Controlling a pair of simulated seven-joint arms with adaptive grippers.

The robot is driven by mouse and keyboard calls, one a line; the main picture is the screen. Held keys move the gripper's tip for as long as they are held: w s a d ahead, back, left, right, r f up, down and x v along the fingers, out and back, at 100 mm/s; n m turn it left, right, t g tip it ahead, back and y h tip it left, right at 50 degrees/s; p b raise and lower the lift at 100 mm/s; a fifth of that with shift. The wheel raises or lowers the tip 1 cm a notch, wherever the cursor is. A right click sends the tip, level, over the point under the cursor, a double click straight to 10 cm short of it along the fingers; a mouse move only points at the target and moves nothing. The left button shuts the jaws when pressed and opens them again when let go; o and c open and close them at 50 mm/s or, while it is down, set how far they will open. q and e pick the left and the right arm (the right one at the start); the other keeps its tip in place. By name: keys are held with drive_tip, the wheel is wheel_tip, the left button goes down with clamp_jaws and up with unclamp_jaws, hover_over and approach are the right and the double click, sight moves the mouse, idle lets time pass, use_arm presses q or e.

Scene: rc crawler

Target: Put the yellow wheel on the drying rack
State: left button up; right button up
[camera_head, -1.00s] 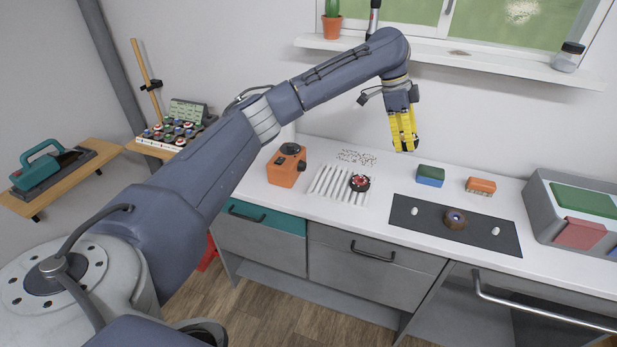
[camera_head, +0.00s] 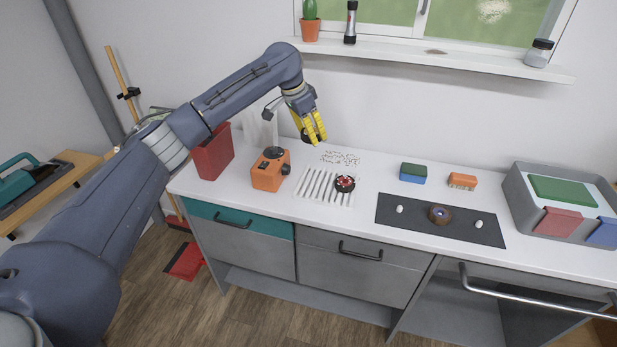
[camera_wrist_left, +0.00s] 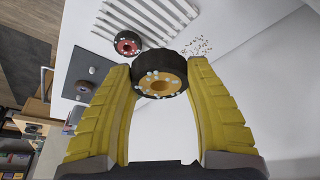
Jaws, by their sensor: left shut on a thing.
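My left gripper (camera_head: 315,128) is shut on the yellow wheel (camera_wrist_left: 161,85), a black tyre with a yellow hub and white foam-like spots, held between its yellow fingertips above the counter. The drying rack (camera_head: 318,184), a white slatted rack, lies on the counter just in front of and below the gripper. A red-hubbed wheel (camera_head: 344,183) sits at the rack's right end. In the left wrist view the rack (camera_wrist_left: 125,18) is beyond the held wheel. My right gripper is out of view.
An orange device (camera_head: 268,172) stands left of the rack. A dark mat (camera_head: 400,222) with a brown-hubbed wheel (camera_head: 438,214) lies to the right. Green-blue (camera_head: 413,173) and orange (camera_head: 462,181) blocks stand behind it. The rack's left and middle slats are bare.

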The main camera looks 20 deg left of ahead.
sight(314, 180)
use_arm(q)
wheel_tip(314, 180, down, 17)
drive_tip(key=shift+r, duration=0.2)
idle(0.5)
drive_tip(key=shift+f, duration=0.15)
drive_tip(key=o, duration=1.4)
drive_tip(key=v, duration=1.2)
drive_tip(key=shift+r, duration=0.2)
